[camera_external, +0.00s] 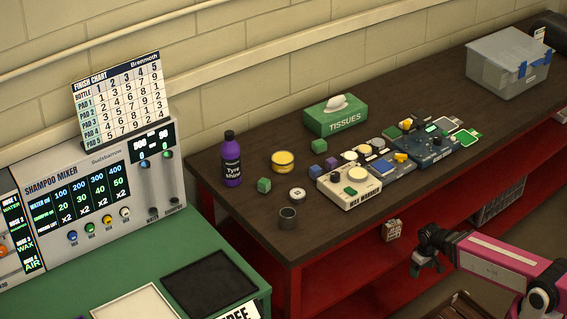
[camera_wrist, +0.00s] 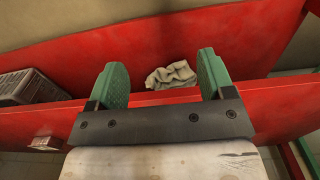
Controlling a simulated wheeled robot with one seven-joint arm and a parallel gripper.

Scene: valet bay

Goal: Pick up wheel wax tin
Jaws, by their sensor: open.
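A round yellow tin (camera_external: 283,162) with a dark band stands on the dark bench top (camera_external: 250,205), left of the tissue box; it looks like the wheel wax tin, but I cannot read its label. A smaller round tin with a pale lid (camera_external: 297,194) lies nearer the front edge. My gripper (camera_external: 427,262) is in front of the bench, low and well to the right of the yellow tin. In the wrist view my gripper (camera_wrist: 162,82) has its green fingers apart with nothing held. No tin shows in the wrist view.
A purple Tyre Shine bottle (camera_external: 231,160), green cube (camera_external: 264,185), dark cup (camera_external: 288,218) and tissue box (camera_external: 335,115) stand near the tins. The wax warmer (camera_external: 348,190) and other devices lie to the right. A grey rag (camera_wrist: 171,75) rests on the red lower shelf.

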